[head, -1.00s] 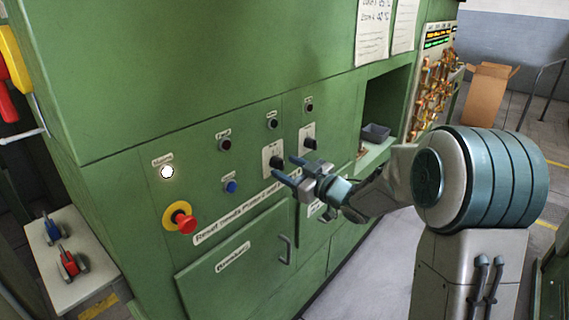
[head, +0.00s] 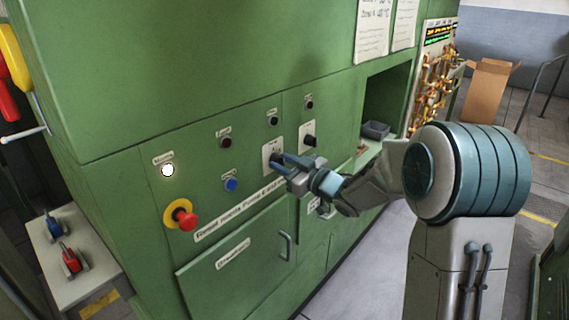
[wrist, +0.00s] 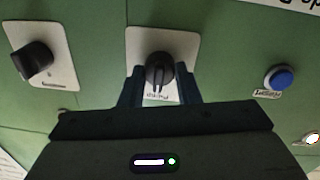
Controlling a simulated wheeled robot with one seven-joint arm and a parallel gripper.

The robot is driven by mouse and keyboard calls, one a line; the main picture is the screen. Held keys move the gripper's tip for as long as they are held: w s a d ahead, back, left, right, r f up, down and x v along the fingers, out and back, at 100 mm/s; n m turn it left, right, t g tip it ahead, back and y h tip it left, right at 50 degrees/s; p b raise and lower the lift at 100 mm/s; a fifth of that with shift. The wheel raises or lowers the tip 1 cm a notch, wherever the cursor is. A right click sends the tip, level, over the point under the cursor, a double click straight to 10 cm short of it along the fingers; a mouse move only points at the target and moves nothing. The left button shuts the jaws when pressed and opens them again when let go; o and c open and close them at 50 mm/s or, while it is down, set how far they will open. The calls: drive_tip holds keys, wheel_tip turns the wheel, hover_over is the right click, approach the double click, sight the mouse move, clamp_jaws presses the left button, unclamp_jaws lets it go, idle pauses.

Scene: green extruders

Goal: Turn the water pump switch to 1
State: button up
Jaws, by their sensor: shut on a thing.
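The water pump switch is a black rotary knob (wrist: 159,62) on a white plate (wrist: 183,42), whose partly hidden label reads upside down in the wrist view. In the head view its plate (head: 267,152) sits on the green panel, with the knob mostly hidden by my gripper. My gripper (head: 278,163) is at this switch, its two dark fingers on either side of the knob and shut on it. In the wrist view the fingertips (wrist: 159,78) flank the knob's lower part. The knob's exact setting is hard to read.
A second black switch (head: 309,141) is to the right in the head view. A blue button (head: 231,185), a red emergency button (head: 187,220) and a lit white lamp (head: 167,170) are to the left. A drawer handle (head: 286,246) sticks out below.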

drive_tip(key=m+p, duration=0.2)
drive_tip(key=m, duration=0.1)
drive_tip(key=m+p, duration=0.2)
drive_tip(key=p, duration=0.1)
drive_tip(key=shift+r+m, duration=0.2)
drive_tip(key=shift+m, duration=0.2)
drive_tip(key=shift+d+f+m+g+p, duration=0.1)
drive_tip(key=shift+m+g+p, duration=0.1)
drive_tip(key=shift+m+p, duration=1.1)
drive_tip(key=shift+f+m+g+p, duration=0.1)
drive_tip(key=shift+m+g+p, duration=0.1)
drive_tip(key=shift+m+p, duration=1.1)
drive_tip(key=shift+m, duration=0.3)
drive_tip(key=o, duration=1)
drive_tip(key=shift+c, duration=0.2)
drive_tip(key=b+v, duration=0.3)
drive_tip(key=v, duration=1)
drive_tip(key=shift+s+d, duration=0.25)
drive_tip(key=shift+s, duration=0.05)
